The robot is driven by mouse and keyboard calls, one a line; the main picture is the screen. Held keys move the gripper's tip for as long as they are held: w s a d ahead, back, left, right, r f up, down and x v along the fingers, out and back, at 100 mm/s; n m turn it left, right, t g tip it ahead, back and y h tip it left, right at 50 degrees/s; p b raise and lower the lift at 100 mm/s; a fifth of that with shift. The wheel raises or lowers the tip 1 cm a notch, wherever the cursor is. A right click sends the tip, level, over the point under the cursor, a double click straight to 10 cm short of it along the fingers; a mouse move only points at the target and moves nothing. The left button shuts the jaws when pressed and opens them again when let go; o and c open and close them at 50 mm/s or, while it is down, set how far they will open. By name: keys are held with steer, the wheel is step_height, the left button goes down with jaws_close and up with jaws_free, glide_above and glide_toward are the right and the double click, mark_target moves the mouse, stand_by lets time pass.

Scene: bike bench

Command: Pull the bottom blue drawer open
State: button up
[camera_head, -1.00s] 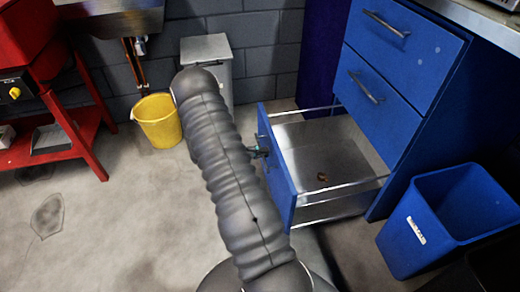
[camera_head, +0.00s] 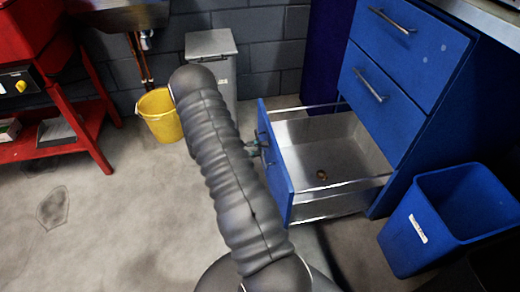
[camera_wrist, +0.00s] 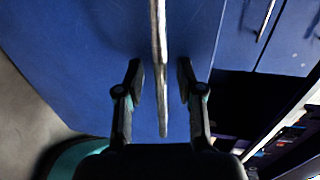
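The bottom blue drawer (camera_head: 277,165) stands well out from the blue cabinet (camera_head: 405,130), its metal interior in view. Its handle (camera_wrist: 160,60) runs as a bar up the middle of the wrist view. My gripper (camera_wrist: 160,82) has one finger on each side of this bar, with a visible gap on both sides, so it is open around the handle and not clamped on it. In the head view my arm hides most of the gripper; only a bit of it (camera_head: 252,149) shows at the drawer front.
A small brown round thing (camera_head: 322,175) lies in the drawer. Two closed drawers with handles are above it. A blue bin (camera_head: 425,225) stands at the right, a yellow bucket (camera_head: 160,117) and a grey bin (camera_head: 212,45) behind, a red stand (camera_head: 95,110) at left. The left floor is clear.

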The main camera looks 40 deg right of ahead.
steer(key=shift+w+a, duration=0.1)
steer(key=v, duration=1.1)
steer(key=shift+w+a, duration=0.25)
steer(key=shift+a, duration=0.05)
steer(key=shift+r, duration=0.1)
steer(key=s+a+f+m+y, duration=0.3)
steer(key=s+f+m, duration=0.1)
steer(key=m, duration=0.4)
steer(key=s+a+r+m+y, duration=0.4)
steer(key=a+m, duration=0.1)
steer(key=m, duration=0.4)
steer(key=s+a+r+m+t+y, duration=0.2)
steer(key=s+a+r+m+t, duration=0.2)
steer(key=r, duration=0.6)
steer(key=s+a+r+m+t+y, duration=0.2)
steer(key=s+a+r+m+t, duration=0.2)
steer(key=a+r, duration=0.3)
steer(key=s+a+r+m+t+y, duration=0.2)
steer(key=s+a+r+m+t, duration=0.2)
steer(key=r, duration=1)
steer(key=s+a+t, duration=0.1)
steer(key=s+t, duration=0.1)
steer(key=shift+s+a+m, duration=0.25)
steer(key=shift+a+m, duration=0.05)
